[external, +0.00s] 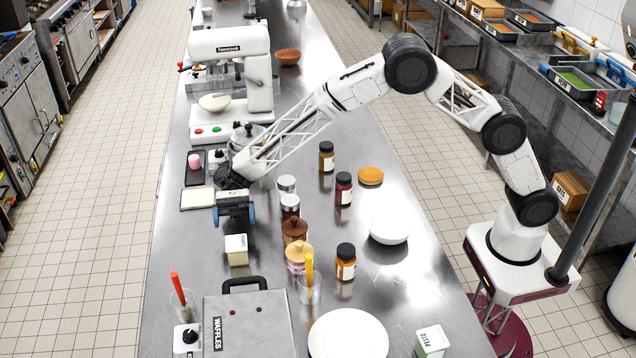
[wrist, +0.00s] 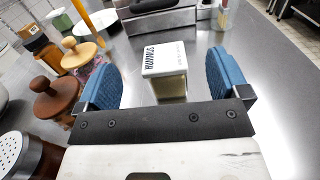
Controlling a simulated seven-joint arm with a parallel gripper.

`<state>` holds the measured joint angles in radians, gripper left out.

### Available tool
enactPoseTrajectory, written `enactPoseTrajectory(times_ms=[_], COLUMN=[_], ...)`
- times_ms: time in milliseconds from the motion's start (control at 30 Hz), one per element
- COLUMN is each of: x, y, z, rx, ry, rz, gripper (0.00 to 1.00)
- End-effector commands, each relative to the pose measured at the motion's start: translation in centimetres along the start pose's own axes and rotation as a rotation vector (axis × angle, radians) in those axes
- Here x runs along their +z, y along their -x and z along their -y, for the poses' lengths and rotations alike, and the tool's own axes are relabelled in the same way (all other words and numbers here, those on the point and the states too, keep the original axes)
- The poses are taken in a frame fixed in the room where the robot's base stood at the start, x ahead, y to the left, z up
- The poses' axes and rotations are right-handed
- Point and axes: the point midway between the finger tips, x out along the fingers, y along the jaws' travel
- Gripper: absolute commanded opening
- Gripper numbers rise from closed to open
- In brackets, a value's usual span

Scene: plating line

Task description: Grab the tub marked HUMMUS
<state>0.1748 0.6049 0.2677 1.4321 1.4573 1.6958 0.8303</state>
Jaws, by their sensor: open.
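The tub marked HUMMUS (wrist: 165,60) has a white lid with dark lettering and a pale yellow body. In the wrist view it stands upright on the steel counter, ahead of my gripper and between the lines of its fingers. In the external view the tub (external: 236,249) stands left of the jars. My gripper (external: 235,214) is open and empty, above and just behind the tub. Its two blue fingers show in the wrist view (wrist: 165,78), spread wider than the tub. I cannot tell how far the fingertips are from the tub.
Wooden-lidded jars (external: 295,230) stand close right of the tub. A glass with a yellow-handled utensil (external: 309,281) and the WAFFLES machine (external: 250,325) lie toward the near end. A PESTO tub (external: 432,341) stands at the near right. Counter left of the HUMMUS tub is clear.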

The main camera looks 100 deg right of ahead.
Motion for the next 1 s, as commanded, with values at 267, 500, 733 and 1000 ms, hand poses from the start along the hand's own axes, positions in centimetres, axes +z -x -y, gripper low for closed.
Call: enactPoseTrajectory(times_ms=[267,500,733,1000], x=[-4.4,-4.9,-4.9,-4.9], y=[0.0,-2.0,-2.5,-2.6], z=[0.0,0.0,0.0,0.0], rx=[0.000,0.001,0.001,0.001], ry=[-0.002,0.001,0.001,0.001], rz=[0.000,0.000,0.000,0.000], gripper=[0.94,0.94,0.94,0.94])
